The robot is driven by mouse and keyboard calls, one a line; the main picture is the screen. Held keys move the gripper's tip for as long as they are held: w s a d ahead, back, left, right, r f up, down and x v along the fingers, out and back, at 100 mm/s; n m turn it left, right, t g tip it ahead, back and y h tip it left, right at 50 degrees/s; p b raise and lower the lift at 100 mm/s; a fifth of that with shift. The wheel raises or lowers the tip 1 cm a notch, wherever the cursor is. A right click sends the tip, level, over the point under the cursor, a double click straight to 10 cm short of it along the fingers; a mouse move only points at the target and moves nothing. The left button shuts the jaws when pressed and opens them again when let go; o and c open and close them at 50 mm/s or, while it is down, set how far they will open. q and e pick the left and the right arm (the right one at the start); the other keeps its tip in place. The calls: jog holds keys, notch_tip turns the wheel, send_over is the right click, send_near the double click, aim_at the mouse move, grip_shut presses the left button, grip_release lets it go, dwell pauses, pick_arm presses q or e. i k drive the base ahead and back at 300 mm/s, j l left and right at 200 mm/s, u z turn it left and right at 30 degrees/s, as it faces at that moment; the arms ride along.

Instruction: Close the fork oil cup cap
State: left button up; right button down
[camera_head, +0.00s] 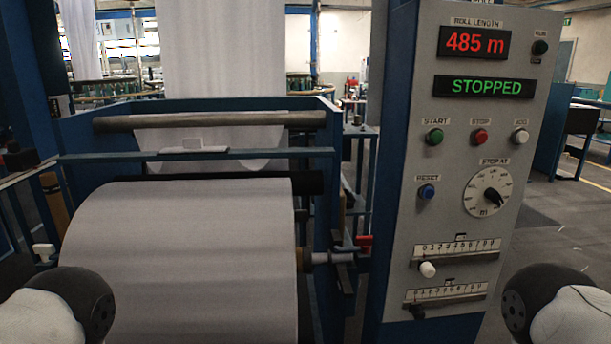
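I cannot make out a fork oil cup or its cap for certain. A small red part (364,243) sits at the right end of the roll's shaft (328,258), beside the blue frame; it is too small to tell what it is or whether anything on it is open. A small white fitting (43,252) is at the left end of the roll. Neither gripper is in view. Only rounded dark and white parts of my own arms show in the bottom left and bottom right corners.
A large pale fabric roll (185,250) fills the front of the blue loom frame (85,130). A grey control panel (470,130) stands at right, reading 485 m and STOPPED, with buttons, a dial and two sliders. Open floor (570,230) lies right of the panel.

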aim_at(78, 87)
jog(key=u, duration=1.3)
